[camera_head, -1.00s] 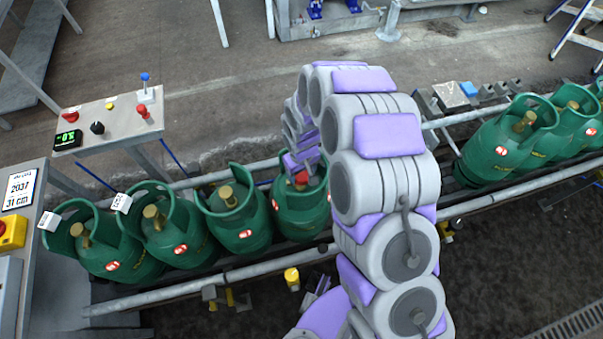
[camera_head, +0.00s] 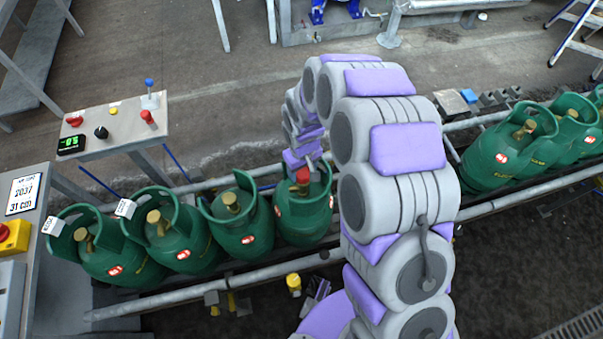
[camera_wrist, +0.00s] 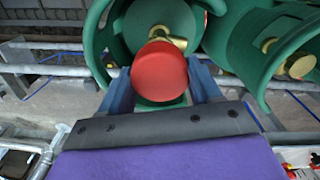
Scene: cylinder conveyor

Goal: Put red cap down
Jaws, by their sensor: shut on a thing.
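The red cap (camera_wrist: 160,72) is between the two fingers of my gripper (camera_wrist: 160,82) in the wrist view, and the gripper is shut on it. A brass valve (camera_wrist: 168,37) of a green cylinder (camera_wrist: 140,22) shows just behind the cap. In the head view the red cap (camera_head: 302,175) is at the top of the green cylinder (camera_head: 303,218), inside its collar, below my gripper (camera_head: 303,163). I cannot tell whether the cap touches the valve. The fingertips are small and partly hidden in the head view.
Several green cylinders (camera_head: 238,222) with brass valves stand in a row on the conveyor, with more at the right (camera_head: 510,150). A conveyor rail (camera_head: 200,287) runs in front. A control panel (camera_head: 110,128) with buttons stands at the left.

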